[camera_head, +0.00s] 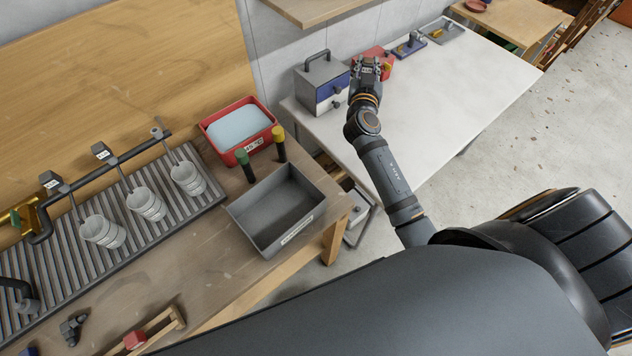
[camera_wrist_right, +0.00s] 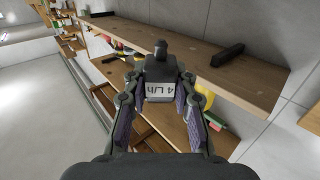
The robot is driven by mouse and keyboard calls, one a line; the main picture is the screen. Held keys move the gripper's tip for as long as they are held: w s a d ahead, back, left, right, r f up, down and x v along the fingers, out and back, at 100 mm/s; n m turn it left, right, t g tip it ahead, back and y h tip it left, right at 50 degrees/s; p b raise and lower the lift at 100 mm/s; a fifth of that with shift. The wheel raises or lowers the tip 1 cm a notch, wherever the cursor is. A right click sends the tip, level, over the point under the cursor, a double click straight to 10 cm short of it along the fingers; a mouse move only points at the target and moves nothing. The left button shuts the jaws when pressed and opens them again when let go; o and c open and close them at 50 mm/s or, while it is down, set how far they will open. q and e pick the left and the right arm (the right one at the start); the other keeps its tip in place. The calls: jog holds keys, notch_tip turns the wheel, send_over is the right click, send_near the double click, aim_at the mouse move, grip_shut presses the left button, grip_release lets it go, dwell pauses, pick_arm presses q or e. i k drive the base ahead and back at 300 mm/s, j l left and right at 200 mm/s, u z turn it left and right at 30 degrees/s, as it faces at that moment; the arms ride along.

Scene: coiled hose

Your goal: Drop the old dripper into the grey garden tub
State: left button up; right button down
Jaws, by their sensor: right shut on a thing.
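My right gripper (camera_head: 368,66) is shut on a grey dripper labelled "4 L/h" (camera_wrist_right: 160,78), which sits upright between the two fingers in the right wrist view. In the head view the gripper is over the white table, in front of the small red container. The grey tub (camera_head: 256,234) is an open rectangular box with a white label, at the right end of the wooden bench. Its floor looks empty. The gripper is well up and to the right of the tub. My left gripper is out of view.
A black hose with several grey drippers (camera_head: 103,152) runs above white cups (camera_head: 147,203) on a slatted rack. A red basin (camera_head: 206,128) and two bottles (camera_head: 279,145) stand behind the tub. A grey toolbox (camera_head: 306,88) is left of the gripper. The white table's (camera_head: 455,95) right part is clear.

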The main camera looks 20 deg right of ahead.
aim_at(278, 221)
jog(key=z, duration=0.15)
jog(key=k+u, duration=0.65)
jog(key=u, duration=0.15)
jog(key=k+j+u, duration=0.15)
jog(key=k+u, duration=0.2)
